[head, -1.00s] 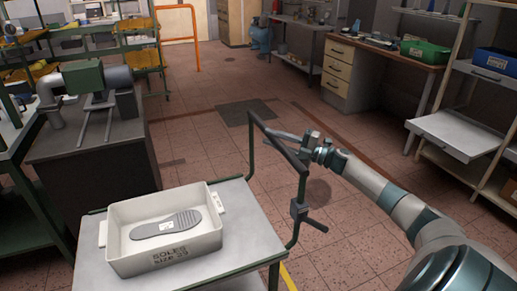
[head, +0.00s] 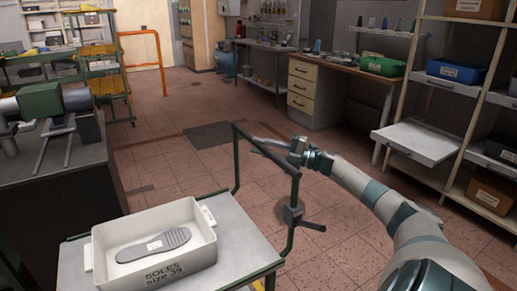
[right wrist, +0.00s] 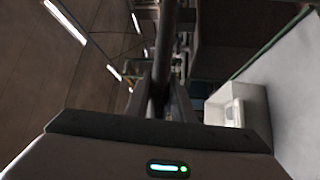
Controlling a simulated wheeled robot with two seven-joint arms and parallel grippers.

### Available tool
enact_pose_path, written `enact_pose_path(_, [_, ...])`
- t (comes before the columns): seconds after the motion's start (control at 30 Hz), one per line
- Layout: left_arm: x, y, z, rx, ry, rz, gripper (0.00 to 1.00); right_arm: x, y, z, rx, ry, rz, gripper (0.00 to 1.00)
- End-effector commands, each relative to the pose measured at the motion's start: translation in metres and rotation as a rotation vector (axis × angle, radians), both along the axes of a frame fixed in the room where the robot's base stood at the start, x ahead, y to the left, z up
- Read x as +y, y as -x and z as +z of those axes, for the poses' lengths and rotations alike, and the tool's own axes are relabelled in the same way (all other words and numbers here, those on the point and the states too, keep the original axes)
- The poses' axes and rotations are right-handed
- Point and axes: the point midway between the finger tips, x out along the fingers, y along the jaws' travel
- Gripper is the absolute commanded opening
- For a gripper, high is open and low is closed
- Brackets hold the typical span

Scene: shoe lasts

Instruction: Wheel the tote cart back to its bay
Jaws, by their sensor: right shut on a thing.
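The tote cart has a pale grey top (head: 238,232) with a green edge, at the bottom left of the head view. Its dark push bar (head: 266,152) rises on green posts at the cart's right end. A white tote (head: 150,245) marked "SOLES size 39" sits on the top with a grey shoe sole (head: 153,244) in it. My right gripper (head: 290,158) is shut on the push bar. In the right wrist view the bar (right wrist: 160,75) runs between the fingers, and the tote (right wrist: 238,108) shows at right. My left gripper is not in view.
A dark bench with a green machine (head: 40,101) stands at left, close to the cart. Shelving with a pull-out tray (head: 421,142) is at right. A drawer desk (head: 312,92) and an orange rail (head: 142,62) stand farther back. Tiled floor (head: 195,165) is clear beyond the cart.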

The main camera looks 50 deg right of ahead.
Motion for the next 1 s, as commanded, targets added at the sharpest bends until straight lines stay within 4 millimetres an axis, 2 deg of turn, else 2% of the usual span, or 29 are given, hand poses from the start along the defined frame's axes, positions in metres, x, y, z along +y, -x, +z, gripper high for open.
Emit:
enact_pose_path(0.03, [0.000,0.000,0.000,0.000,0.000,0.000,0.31,-0.009,0.000,0.004,-0.001,-0.001,-0.020,0.00])
enact_pose_path(0.13, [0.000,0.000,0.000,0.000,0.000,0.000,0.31,-0.010,0.000,0.004,-0.001,0.000,-0.023,0.00])
enact_pose_path(0.17, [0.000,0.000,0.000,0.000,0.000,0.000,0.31,-0.010,0.000,0.004,-0.001,0.000,-0.023,0.24])
enact_pose_path(0.23, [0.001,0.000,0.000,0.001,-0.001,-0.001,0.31,-0.009,0.000,0.004,-0.002,-0.001,-0.021,0.40])
enact_pose_path(0.67, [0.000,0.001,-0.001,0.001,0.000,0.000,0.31,-0.006,0.002,0.001,0.000,-0.001,-0.012,0.40])
enact_pose_path(1.0, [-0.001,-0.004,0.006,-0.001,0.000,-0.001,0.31,-0.017,0.023,-0.004,0.002,-0.001,-0.012,0.40])
